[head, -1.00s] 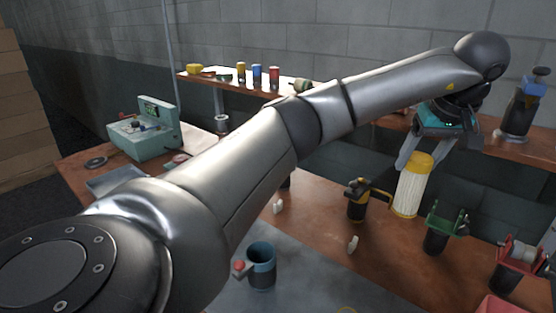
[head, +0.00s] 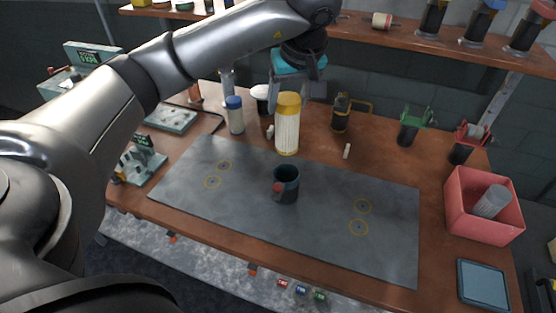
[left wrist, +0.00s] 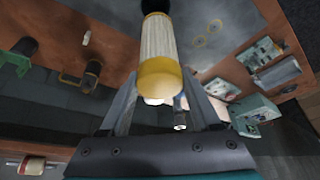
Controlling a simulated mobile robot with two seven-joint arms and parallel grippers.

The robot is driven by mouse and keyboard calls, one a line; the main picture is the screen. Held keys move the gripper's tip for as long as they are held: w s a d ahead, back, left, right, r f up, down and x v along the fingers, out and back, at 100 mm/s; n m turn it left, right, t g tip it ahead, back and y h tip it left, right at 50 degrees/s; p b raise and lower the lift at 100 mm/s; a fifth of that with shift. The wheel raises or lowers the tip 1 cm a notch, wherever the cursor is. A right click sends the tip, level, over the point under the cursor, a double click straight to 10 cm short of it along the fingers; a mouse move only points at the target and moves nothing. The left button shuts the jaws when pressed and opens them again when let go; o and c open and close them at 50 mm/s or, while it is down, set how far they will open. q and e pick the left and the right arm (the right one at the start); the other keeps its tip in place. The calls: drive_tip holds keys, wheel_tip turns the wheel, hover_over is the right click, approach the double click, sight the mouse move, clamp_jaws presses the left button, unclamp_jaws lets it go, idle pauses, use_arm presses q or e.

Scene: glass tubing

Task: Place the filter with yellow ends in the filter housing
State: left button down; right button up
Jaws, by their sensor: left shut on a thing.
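The filter (head: 287,132) is a white pleated cylinder with yellow ends, held upright. My left gripper (head: 288,97) is shut on its upper yellow end. The filter also fills the middle of the left wrist view (left wrist: 158,42). The likely filter housing is an open dark teal cup (head: 290,193) with a red knob on its side, standing on the grey mat. The filter is behind and above this cup, apart from it in the head view. In the left wrist view, a dark round shape (left wrist: 154,5) shows partly at the filter's far end. My right gripper is not in view.
A grey mat (head: 200,180) with yellow rings covers the bench front. A blue-capped filter (head: 235,118) stands behind left. Black (head: 341,115), green (head: 409,130) and red (head: 463,150) fixtures stand behind right. A pink bin (head: 470,222) is at right.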

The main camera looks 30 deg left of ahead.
use_arm(q)
wheel_tip(320, 180, down, 17)
drive_tip(key=shift+f, duration=0.2)
idle(0.3)
drive_tip(key=shift+f+b, duration=0.15)
drive_tip(key=shift+b, duration=0.2)
drive_tip(key=shift+c, duration=0.5)
unclamp_jaws()
wheel_tip(320, 180, up, 12)
drive_tip(key=f, duration=0.1)
hover_over(291, 151)
drive_tip(key=s+d, duration=0.1)
drive_tip(key=d, duration=0.1)
drive_tip(key=shift+s+a+r+p, duration=0.15)
drive_tip(key=shift+r+p, duration=0.1)
drive_tip(key=shift+p, duration=0.1)
